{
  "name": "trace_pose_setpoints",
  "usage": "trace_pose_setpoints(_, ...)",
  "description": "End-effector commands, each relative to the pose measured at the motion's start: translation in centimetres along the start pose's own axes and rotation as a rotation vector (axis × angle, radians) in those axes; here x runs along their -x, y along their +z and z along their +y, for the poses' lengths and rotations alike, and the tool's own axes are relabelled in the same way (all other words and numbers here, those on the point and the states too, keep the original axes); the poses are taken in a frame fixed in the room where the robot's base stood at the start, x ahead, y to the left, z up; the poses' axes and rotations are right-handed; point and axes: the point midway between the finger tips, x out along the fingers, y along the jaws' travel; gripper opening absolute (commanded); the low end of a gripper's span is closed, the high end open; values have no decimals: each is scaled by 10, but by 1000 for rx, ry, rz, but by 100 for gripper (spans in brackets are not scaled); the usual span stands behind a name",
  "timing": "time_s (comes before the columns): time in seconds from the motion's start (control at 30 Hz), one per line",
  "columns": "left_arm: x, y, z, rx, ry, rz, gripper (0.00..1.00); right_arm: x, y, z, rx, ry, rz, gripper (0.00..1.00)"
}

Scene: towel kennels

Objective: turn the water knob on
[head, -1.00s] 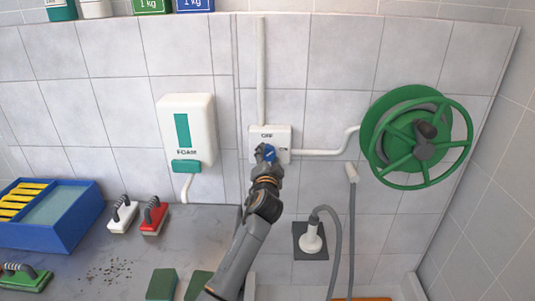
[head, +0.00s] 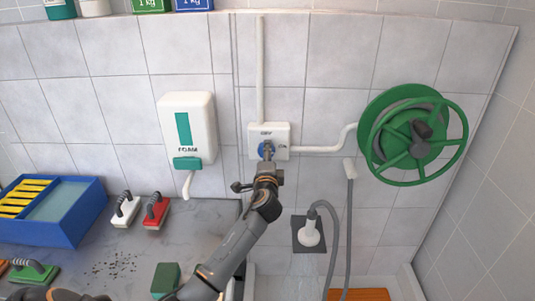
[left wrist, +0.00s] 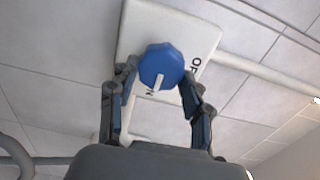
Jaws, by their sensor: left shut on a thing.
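A blue water knob (head: 262,151) sits on a white wall box (head: 282,132), with OFF lettering above it and ON lettering to its right. My left gripper (head: 267,151) reaches up to the knob from below and covers part of it. In the left wrist view, the fingers of the left gripper (left wrist: 157,82) are shut on the knob (left wrist: 158,62), one on each side. The knob's white pointer line points down, toward the partly hidden lettering ending in N. The OFF lettering is at the right there. My right gripper is not in view.
A green hose reel (head: 412,135) hangs to the right. A white foam dispenser (head: 189,130) is on the wall to the left. A blue tray (head: 75,222), a white brush (head: 125,210), a red brush (head: 155,211) and a green brush (head: 32,271) are on the grey counter.

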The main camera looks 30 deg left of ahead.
Motion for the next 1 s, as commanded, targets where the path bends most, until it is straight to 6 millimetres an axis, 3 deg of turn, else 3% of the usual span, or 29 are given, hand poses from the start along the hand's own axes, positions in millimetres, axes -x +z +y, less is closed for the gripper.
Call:
trace_pose_setpoints(0.5,0,0,0,-22,-1,0,17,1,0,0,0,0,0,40)
trace_pose_setpoints(0.53,0,0,0,-22,-1,0,51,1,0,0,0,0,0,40)
trace_pose_setpoints(0.63,0,0,0,-22,-1,0,71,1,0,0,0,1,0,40)
trace_pose_setpoints(1.0,3,0,0,-20,0,1,71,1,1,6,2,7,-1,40)
